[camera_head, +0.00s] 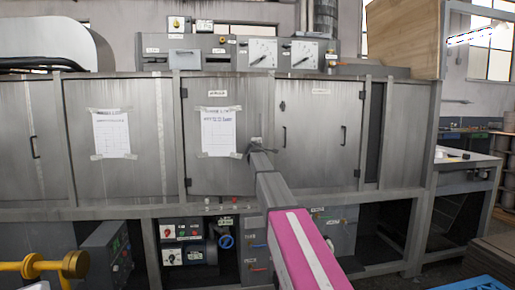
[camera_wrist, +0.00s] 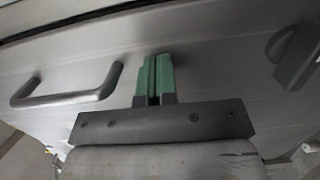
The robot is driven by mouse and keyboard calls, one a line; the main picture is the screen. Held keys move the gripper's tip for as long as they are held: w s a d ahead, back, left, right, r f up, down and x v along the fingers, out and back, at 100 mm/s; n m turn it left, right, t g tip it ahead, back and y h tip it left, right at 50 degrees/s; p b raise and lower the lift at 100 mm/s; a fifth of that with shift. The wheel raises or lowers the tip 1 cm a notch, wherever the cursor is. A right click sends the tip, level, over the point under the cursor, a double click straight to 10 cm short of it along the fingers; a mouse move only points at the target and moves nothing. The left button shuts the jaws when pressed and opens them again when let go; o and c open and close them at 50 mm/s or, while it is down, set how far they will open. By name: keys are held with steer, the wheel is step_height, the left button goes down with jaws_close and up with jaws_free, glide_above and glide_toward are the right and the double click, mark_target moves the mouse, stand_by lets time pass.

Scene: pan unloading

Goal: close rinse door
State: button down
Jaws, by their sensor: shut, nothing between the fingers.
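My gripper (camera_head: 255,146) is at the right side of the middle grey metal door (camera_head: 222,172), which carries a white paper sheet (camera_head: 219,132). The door labels are too small to read, so I cannot tell which one is the rinse door. This door looks flush or nearly so with the machine front. In the wrist view, my gripper's green fingers (camera_wrist: 153,72) are together and empty in front of a grey metal panel (camera_wrist: 190,40). I cannot tell whether they touch it. A bar handle (camera_wrist: 68,98) is to their left, apart from them.
A neighbouring door (camera_head: 318,105) with dark handles stands to the right, and another door with a paper sheet (camera_head: 112,134) to the left. Control boxes (camera_head: 183,243) sit below. A yellow fitting (camera_head: 40,265) is at lower left. A dark part (camera_wrist: 298,52) shows at right in the wrist view.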

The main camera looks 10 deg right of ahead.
steer(key=w, duration=1)
steer(key=shift+d+r, duration=0.25)
steer(key=shift+d, duration=0.2)
steer(key=shift+r, duration=0.1)
steer(key=s, duration=1.6)
steer(key=s+f+m+g, duration=0.3)
steer(key=s+f, duration=0.4)
steer(key=f, duration=0.5)
steer(key=s+d+f+m+g+y, duration=0.1)
steer(key=s+f+m+g, duration=0.2)
steer(key=s+f, duration=0.65)
steer(key=s+f+m+g, duration=0.3)
steer(key=s+f, duration=0.2)
steer(key=f, duration=0.9)
steer(key=s+a+f+m+g+y, duration=0.2)
steer(key=s+f+g, duration=0.2)
steer(key=s+f, duration=0.5)
steer(key=s+a+f+m+g+y, duration=0.2)
steer(key=s+f, duration=0.6)
steer(key=s, duration=0.8)
steer(key=shift+s+a+f+m+g+y, duration=0.35)
steer(key=shift+a+m+g, duration=0.4)
steer(key=shift+g, duration=0.35)
